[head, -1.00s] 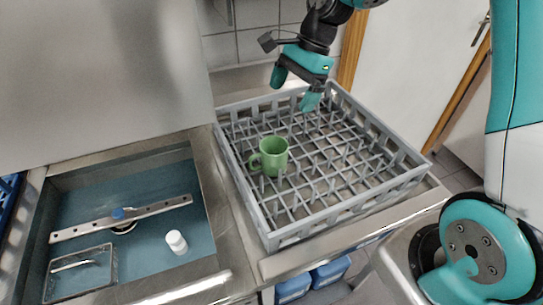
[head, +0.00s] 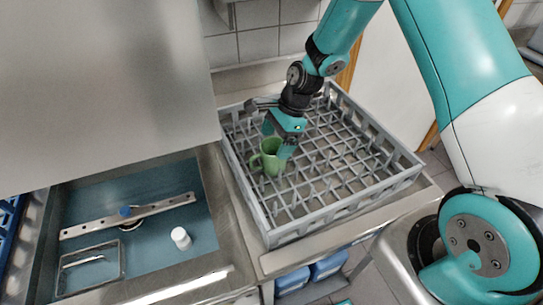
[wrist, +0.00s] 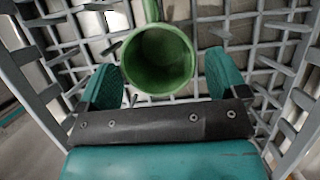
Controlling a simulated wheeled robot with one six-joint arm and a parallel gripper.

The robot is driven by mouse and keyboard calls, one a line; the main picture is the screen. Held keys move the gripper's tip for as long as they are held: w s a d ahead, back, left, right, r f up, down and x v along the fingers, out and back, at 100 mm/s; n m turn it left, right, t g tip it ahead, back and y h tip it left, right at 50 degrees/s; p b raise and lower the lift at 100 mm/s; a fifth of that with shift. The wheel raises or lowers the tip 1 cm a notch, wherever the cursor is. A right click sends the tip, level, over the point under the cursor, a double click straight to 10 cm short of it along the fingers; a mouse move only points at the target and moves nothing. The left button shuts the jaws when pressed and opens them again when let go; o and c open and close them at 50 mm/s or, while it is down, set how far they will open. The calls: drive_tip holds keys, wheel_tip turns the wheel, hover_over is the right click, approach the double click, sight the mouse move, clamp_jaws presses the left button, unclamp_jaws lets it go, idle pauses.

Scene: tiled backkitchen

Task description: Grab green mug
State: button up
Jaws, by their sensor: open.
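The green mug (head: 270,160) stands upright in the grey dish rack, towards its left side, with its handle to the left in the head view. In the wrist view the mug (wrist: 158,58) is seen from above, its open mouth facing the camera and its handle pointing up the picture. My gripper (head: 278,144) is open at the mug in the head view and hides part of its rim. In the wrist view the teal fingers of my gripper (wrist: 168,80) lie left and right of the mug, with gaps on both sides.
The grey rack (head: 345,207) with upright prongs surrounds the mug. It stands on a metal counter. To the left is a sunken blue-grey basin (head: 150,255) with a metal bar (head: 165,205), a white cap-like object (head: 181,238) and a small metal frame (head: 90,268). A metal panel (head: 110,80) rises at the upper left.

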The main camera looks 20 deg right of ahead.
sight(271, 152)
drive_tip(key=shift+p+x, duration=0.9)
drive_tip(key=shift+x, duration=1.3)
drive_tip(key=shift+s+d, duration=0.1)
drive_tip(key=c, duration=0.7)
drive_tip(key=shift+c, duration=0.6)
